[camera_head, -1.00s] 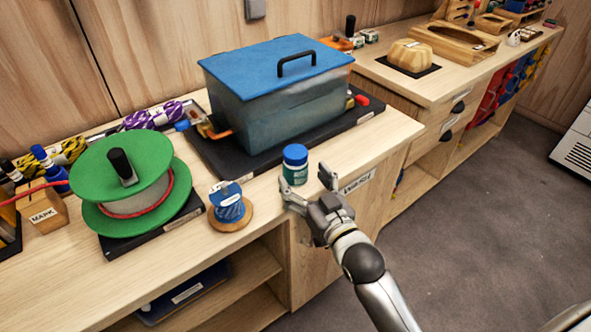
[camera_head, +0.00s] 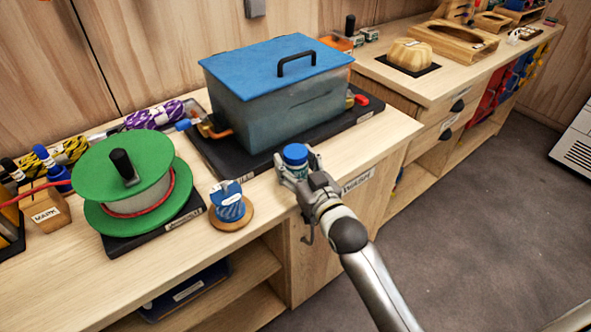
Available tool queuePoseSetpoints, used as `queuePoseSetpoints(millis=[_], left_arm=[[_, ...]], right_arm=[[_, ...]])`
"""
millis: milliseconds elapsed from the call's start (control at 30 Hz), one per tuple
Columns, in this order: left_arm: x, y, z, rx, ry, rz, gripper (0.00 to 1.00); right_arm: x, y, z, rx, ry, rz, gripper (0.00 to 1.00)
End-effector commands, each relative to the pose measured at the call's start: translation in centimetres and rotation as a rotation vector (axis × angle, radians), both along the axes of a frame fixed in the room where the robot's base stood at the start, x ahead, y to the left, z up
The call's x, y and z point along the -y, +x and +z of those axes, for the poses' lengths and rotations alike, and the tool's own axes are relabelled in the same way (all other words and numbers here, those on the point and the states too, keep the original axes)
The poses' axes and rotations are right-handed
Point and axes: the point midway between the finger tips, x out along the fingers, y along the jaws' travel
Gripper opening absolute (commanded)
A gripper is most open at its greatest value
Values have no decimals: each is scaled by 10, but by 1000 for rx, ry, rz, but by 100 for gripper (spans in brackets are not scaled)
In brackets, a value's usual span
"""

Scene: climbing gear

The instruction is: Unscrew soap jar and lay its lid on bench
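The soap jar (camera_head: 294,172) stands upright on the bench (camera_head: 270,212) near its front edge, in front of the blue-lidded tub. It is a small teal jar with a pale label, and its blue lid (camera_head: 295,154) is on top. My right gripper (camera_head: 296,164) reaches in from the lower right. Its fingers are on either side of the jar, around its upper body just below or at the lid. Whether both fingertips press on it is hard to tell at this size. My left gripper is out of view.
A clear tub with a blue lid (camera_head: 255,68) stands on a black mat behind the jar. Bare bench lies right of the jar.

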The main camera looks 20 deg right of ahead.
Motion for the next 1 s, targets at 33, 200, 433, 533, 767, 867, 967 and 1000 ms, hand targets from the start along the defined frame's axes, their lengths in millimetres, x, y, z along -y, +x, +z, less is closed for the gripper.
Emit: queuePoseSetpoints(millis=[33, 200, 433, 533, 767, 867, 967, 1000], left_arm=[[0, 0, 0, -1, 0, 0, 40], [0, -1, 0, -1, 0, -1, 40], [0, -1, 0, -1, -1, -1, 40], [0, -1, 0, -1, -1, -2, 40], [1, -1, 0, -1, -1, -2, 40], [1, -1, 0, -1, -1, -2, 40], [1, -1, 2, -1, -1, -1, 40], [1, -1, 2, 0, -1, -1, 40]], right_arm=[[0, 0, 0, 0, 0, 0, 46], [0, 0, 0, 0, 0, 0, 24], [0, 0, 1, 2, 0, 0, 22], [0, 0, 4, 3, 0, 0, 22], [0, 0, 24, 7, 1, 1, 22], [0, -3, 37, 5, 1, 1, 22], [1, -14, 49, 4, 1, 1, 22], [2, -20, 56, 5, 1, 1, 22]])
